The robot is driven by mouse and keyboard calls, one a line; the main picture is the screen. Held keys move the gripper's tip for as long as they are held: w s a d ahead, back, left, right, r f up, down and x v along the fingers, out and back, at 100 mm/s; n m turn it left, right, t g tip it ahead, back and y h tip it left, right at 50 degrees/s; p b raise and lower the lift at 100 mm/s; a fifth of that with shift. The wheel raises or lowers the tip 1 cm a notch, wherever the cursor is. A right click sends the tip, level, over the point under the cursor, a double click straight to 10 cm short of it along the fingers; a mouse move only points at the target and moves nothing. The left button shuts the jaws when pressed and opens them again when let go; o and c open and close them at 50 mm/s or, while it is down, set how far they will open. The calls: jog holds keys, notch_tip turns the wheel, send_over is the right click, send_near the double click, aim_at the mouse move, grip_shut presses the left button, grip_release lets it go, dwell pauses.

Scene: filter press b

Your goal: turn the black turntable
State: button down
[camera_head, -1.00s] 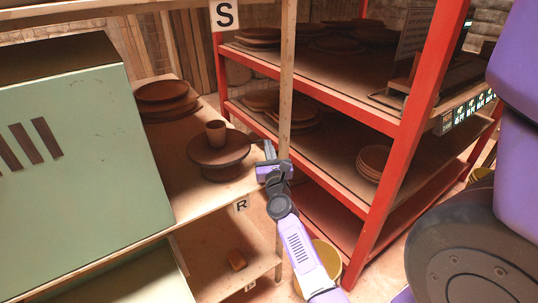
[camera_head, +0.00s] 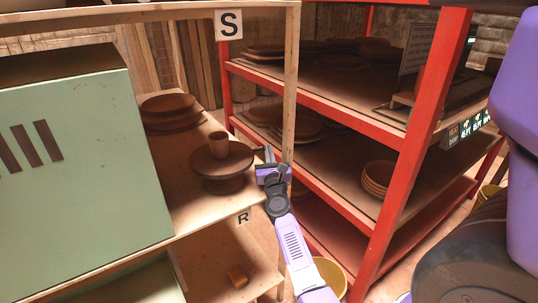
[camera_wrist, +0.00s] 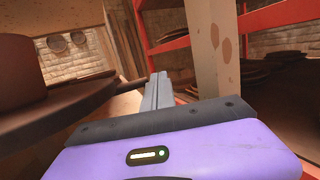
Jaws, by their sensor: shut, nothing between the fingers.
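The turntable (camera_head: 222,160) stands on the wooden shelf and looks dark brown, with a round top on a pedestal. In the wrist view the shut fingers (camera_wrist: 157,92) point forward, with the turntable's rim (camera_wrist: 70,108) close on the left. I cannot tell whether they touch the rim.
A wooden post (camera_head: 290,85) stands right of my gripper. Stacked brown plates (camera_head: 170,112) lie behind the turntable. A green cabinet (camera_head: 80,170) fills the left. A red rack (camera_head: 400,190) with plates stands to the right, and a yellow bucket (camera_head: 330,277) below.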

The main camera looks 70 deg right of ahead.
dwell(0.5)
jog(key=v, duration=0.6)
jog(key=shift+w+a+f, duration=0.1)
jog(key=shift+a+f, duration=0.15)
jog(key=shift+a, duration=0.2)
jog(key=shift+s+a+f, duration=0.2)
jog(key=shift+a+f, duration=0.1)
jog(key=shift+a, duration=0.35)
jog(key=shift+a+f+n+y, duration=0.4)
jog(key=shift+a+f+n, duration=0.1)
jog(key=shift+a+f, duration=0.6)
jog(key=s+a+r+m+h, duration=0.15)
jog(key=s+a, duration=0.35)
jog(key=a, duration=0.5)
jog(key=shift+g+y, duration=0.25)
jog(key=shift+g, duration=0.05)
jog(key=x, duration=0.4)
jog(key=p+x, duration=0.1)
jog(key=x, duration=0.3)
jog(key=p+x, duration=0.1)
jog(key=x, duration=0.4)
jog(key=shift+r, duration=0.25)
jog(key=shift+d, duration=0.25)
